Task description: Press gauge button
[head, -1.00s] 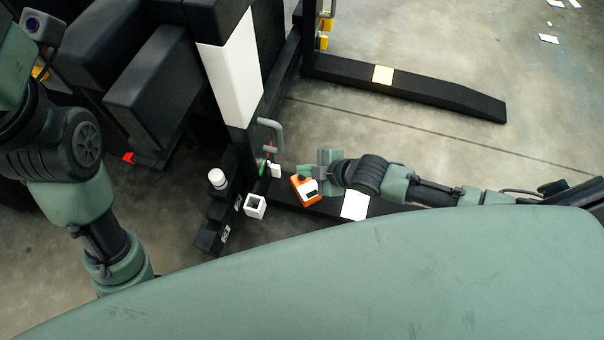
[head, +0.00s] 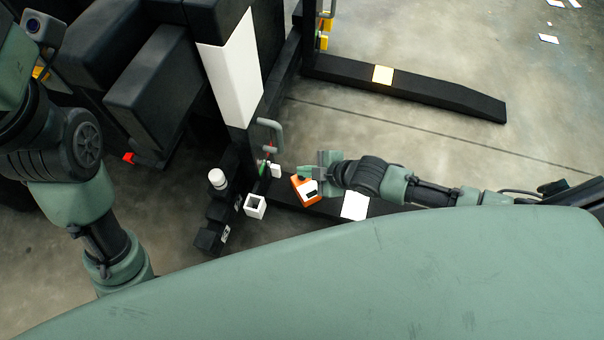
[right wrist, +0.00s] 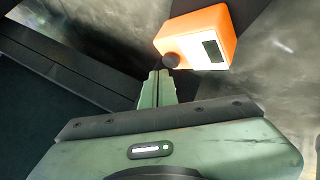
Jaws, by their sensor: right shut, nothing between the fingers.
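The gauge is an orange box (head: 297,187) with a white face and a dark display, below my right gripper in the head view. In the right wrist view the orange gauge (right wrist: 228,22) is at the upper right, with a dark round button (right wrist: 171,60) at its near left corner. My right gripper (right wrist: 157,74) is shut and empty. Its fingertips are right by the button and overlap its edge in the picture; I cannot tell whether they touch it. In the head view the right gripper (head: 303,172) is just above the gauge. My left arm shows at the left, but its gripper does not.
A black machine with a white panel (head: 233,72) and a grey handle (head: 272,132) stands left of the gauge. A small white open box (head: 255,206) and a white round cap (head: 217,178) are close by. A black fork (head: 410,92) extends right over bare floor.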

